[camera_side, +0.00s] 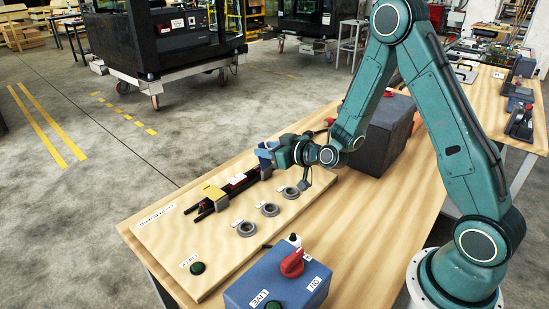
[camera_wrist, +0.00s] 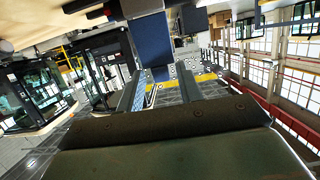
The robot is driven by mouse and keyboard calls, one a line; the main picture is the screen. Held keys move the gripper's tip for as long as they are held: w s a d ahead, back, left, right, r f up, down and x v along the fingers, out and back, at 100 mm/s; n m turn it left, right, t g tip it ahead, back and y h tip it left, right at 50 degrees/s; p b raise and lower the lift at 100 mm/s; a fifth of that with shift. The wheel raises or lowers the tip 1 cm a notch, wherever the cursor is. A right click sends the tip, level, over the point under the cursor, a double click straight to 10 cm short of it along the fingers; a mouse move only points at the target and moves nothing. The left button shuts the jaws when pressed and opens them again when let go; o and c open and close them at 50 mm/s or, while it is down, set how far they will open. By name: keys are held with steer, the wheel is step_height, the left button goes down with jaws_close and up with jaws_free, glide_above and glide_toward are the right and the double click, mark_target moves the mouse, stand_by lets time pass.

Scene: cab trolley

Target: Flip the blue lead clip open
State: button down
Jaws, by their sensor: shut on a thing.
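The blue lead clip (camera_side: 264,154) is at the far end of the black rails (camera_side: 215,204) on the wooden board. It stands raised at that end, and my gripper (camera_side: 273,153) covers part of it. In the wrist view the blue clip (camera_wrist: 150,42) is a flat blue plate beyond my gripper (camera_wrist: 160,88), its end between the two fingers. My gripper is shut on the blue clip. The yellow clip (camera_side: 213,191) and the white clip (camera_side: 237,179) are nearer along the same rails. The clip's hinge is hidden.
Several grey rings (camera_side: 269,209) lie on the board beside the rails. A green button (camera_side: 197,268) is at the board's near end. A blue box with a red knob (camera_side: 291,263) stands in front. A large dark box (camera_side: 381,135) stands behind my gripper.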

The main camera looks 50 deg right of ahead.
steer(key=c, duration=1.3)
jaws_free()
steer(key=shift+s+r, duration=0.8)
steer(key=shift+r, duration=0.6)
steer(key=shift+s+r, duration=0.75)
steer(key=shift+r, duration=0.7)
steer(key=shift+s+r, duration=0.8)
steer(key=shift+r, duration=0.6)
